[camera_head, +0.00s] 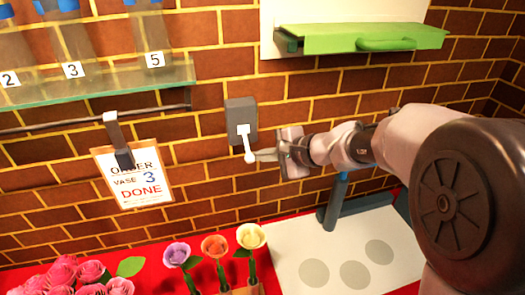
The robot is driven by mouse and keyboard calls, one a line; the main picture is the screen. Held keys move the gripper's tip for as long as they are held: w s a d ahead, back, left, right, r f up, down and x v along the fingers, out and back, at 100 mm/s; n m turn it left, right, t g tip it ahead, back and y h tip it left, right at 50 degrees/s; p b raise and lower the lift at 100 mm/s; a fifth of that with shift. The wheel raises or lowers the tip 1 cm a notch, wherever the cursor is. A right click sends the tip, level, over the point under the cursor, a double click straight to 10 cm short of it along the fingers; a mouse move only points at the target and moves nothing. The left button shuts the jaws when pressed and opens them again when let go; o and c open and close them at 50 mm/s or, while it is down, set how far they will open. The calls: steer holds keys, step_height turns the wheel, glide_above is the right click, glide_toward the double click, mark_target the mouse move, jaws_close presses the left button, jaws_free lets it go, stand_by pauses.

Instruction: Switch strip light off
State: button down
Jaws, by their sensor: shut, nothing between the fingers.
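A dark grey switch box (241,111) is mounted on the brick wall in the middle of the view. A white lever (246,145) with a rounded end hangs downward from its front. My gripper (258,156) is shut and empty, with its fingertips at the lower end of the lever, pointing left. I cannot tell whether the fingertips touch the lever. No strip light fixture itself can be made out.
An order sheet (135,180) hangs left of the switch from a rail (90,122). A glass shelf (100,82) holds numbered tubes. A green flap (360,38) is above.

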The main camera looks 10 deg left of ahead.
steer(key=shift+r+p, duration=0.3)
steer(key=shift+p, duration=0.1)
